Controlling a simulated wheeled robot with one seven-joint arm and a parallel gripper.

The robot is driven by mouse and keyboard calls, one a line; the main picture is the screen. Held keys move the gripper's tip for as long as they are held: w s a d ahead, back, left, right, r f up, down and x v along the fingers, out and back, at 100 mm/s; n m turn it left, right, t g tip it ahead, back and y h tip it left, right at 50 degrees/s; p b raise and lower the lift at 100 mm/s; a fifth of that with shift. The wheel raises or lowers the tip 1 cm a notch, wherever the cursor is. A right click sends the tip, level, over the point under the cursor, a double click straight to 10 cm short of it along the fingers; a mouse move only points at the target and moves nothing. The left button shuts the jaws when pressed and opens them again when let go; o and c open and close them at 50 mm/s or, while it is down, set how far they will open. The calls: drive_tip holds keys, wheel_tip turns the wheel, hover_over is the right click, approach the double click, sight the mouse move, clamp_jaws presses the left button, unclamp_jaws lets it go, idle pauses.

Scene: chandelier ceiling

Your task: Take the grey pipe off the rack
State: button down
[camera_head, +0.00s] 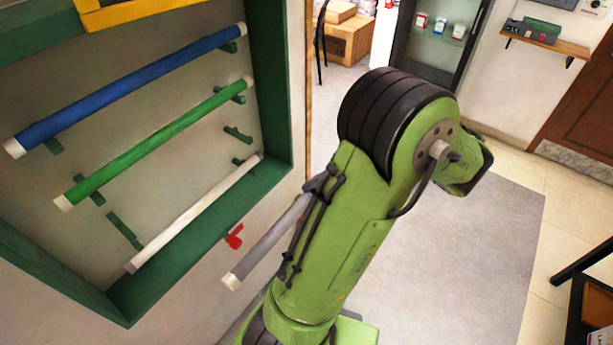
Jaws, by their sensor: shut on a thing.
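The grey pipe (268,243) with a white end cap slants outside the rack, in front of the wall. Its upper end goes out of sight behind my green arm. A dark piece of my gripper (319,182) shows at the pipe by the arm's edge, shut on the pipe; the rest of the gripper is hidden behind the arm. The green-framed rack (267,80) is at the left. It holds a blue pipe (130,88), a green pipe (155,145) and a white pipe (195,213). Bare pegs (238,134) show between the green and white pipes.
A red handle-like part (234,237) is on the wall below the rack, close to the grey pipe. A grey mat (470,240) on the floor at the right is clear. A dark shelf unit (597,300) stands at the lower right. Cardboard boxes (347,42) stand at the back.

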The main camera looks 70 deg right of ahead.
drive_tip(key=s+a+p, duration=0.2)
drive_tip(key=s+p, duration=0.1)
drive_tip(key=s, duration=0.4)
drive_tip(key=s+a+p, duration=0.2)
drive_tip(key=s+p, duration=0.1)
drive_tip(key=s, duration=0.5)
drive_tip(key=shift+a+r+p, duration=0.15)
drive_tip(key=shift+a+p, duration=0.1)
drive_tip(key=shift+p, duration=0.1)
